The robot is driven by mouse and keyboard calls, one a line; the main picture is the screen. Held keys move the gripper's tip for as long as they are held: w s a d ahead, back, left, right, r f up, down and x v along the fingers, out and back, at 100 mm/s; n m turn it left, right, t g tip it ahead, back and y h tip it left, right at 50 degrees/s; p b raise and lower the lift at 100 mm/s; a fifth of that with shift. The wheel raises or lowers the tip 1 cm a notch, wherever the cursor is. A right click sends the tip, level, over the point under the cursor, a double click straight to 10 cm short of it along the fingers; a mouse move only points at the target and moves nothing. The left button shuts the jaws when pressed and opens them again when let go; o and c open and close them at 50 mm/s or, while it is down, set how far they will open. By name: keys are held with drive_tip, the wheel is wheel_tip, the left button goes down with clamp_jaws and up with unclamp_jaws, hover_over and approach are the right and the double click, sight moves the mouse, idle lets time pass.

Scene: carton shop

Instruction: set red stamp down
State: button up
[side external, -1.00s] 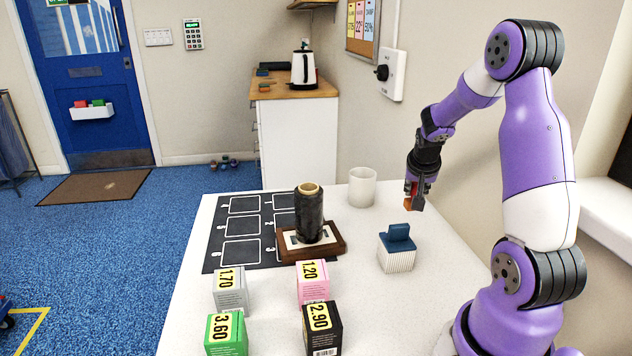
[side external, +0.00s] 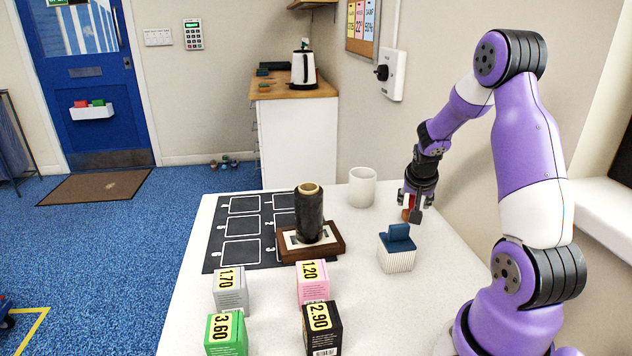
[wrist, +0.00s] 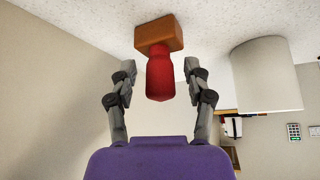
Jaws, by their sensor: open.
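The red stamp (wrist: 160,75) has a red handle and an orange-brown block base (wrist: 158,35). In the wrist view it stands between my fingers, with its base against the white speckled table top. My gripper (wrist: 160,78) is open, with a gap on each side of the handle. In the side view my gripper (side external: 413,208) points down at the table's right part, and the stamp (side external: 407,214) shows only partly between the fingers.
A blue stamp on a white ribbed block (side external: 397,260) stands just in front. A white cup (side external: 362,187) is to the left. A black roll (side external: 309,215) stands on a brown tray (side external: 334,247). Several priced boxes (side external: 313,284) and a black grid mat (side external: 213,262) lie further left.

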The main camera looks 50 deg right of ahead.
drive_tip(key=w+v, duration=0.1)
drive_tip(key=v, duration=1.1)
drive_tip(key=s+a+r+n+t+y, duration=0.1)
drive_tip(key=a+r+n+y, duration=0.1)
drive_tip(key=a+n, duration=0.5)
drive_tip(key=a+r+n+t+y, duration=0.2)
drive_tip(key=a+n+y, duration=0.2)
drive_tip(key=a, duration=1.4)
drive_tip(key=n, duration=0.2)
drive_tip(key=shift+s+a+r+n, duration=0.3)
drive_tip(key=shift+s+a+n, duration=0.05)
drive_tip(key=shift+n, duration=0.05)
